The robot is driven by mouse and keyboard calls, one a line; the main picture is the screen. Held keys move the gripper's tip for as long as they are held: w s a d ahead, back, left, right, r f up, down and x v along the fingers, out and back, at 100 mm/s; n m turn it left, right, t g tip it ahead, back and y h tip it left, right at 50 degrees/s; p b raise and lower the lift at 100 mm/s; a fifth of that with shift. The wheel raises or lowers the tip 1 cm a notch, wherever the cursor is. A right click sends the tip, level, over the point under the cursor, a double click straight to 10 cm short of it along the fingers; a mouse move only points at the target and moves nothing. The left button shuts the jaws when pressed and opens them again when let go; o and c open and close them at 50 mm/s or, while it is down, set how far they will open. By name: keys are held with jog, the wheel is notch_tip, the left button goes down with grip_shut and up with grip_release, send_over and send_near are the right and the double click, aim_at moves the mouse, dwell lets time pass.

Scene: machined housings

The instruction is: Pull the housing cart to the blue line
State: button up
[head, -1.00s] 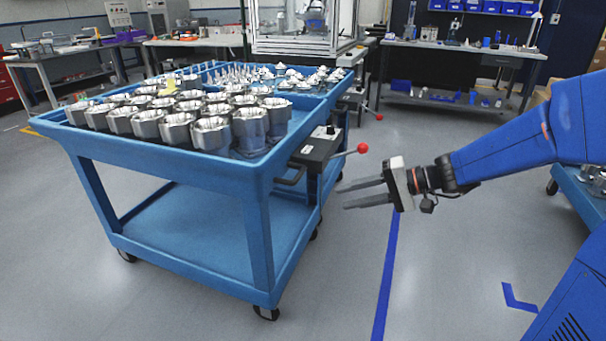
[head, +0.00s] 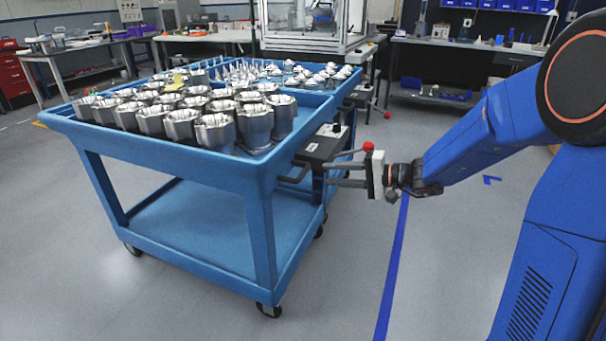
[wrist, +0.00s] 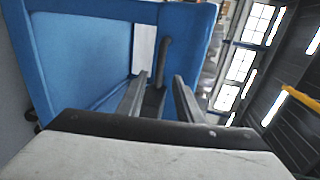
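The blue housing cart (head: 185,162) stands left of the blue floor line (head: 396,255), with clear grey floor between. Its top tray holds several metal housings (head: 214,132). In the wrist view, the handle (wrist: 165,58) appears ahead, between the two open fingers (wrist: 160,80). Whether the fingers touch it cannot be told.
A red-knobbed lever (head: 368,147) rises by the block, close above my gripper. A workbench (head: 470,45) stands at the back right. Floor right of the line is open up to my base.

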aim_at(303, 171)
jog(key=x, duration=1)
jog(key=shift+a, duration=0.15)
grip_shut()
